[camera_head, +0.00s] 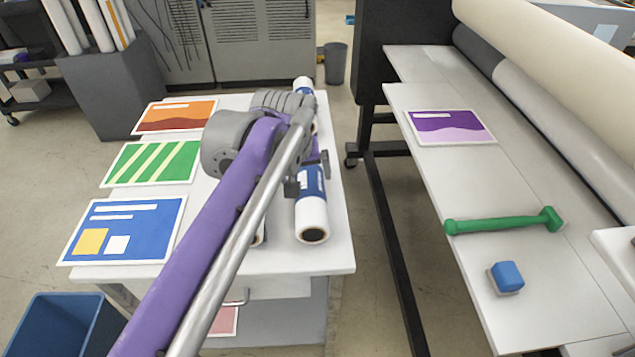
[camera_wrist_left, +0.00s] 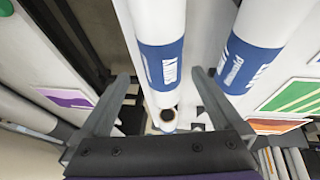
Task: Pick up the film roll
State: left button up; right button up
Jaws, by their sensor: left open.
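A film roll (camera_head: 312,215), white with a blue label, lies on the white table (camera_head: 335,255) near its right edge. A second roll (camera_wrist_left: 245,65) lies beside it in the left wrist view; my arm mostly hides it in the head view. A third roll (camera_head: 303,84) lies farther back, partly behind my arm. My left gripper (camera_head: 308,174) is open over the right-edge roll. In the left wrist view its fingers (camera_wrist_left: 160,76) stand on either side of that roll (camera_wrist_left: 160,65), with gaps visible. How low the fingertips reach is unclear. My right gripper is out of view.
Orange (camera_head: 177,116), green (camera_head: 152,163) and blue (camera_head: 125,230) printed sheets lie on the table's left side. The laminator bench (camera_head: 470,180) at right holds a purple sheet (camera_head: 450,127), a green hammer-like tool (camera_head: 505,222) and a blue block (camera_head: 507,276). A floor gap separates table and bench.

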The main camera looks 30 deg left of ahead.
aim_at(308, 184)
pick_arm(q)
jog(key=x, duration=0.3)
jog(key=shift+s+f, duration=0.15)
jog(key=shift+f, duration=0.1)
jog(key=shift+w+x, duration=0.2)
jog(key=shift+x, duration=2.55)
jog(key=shift+a+r, duration=0.15)
jog(key=shift+a, duration=0.05)
grip_shut()
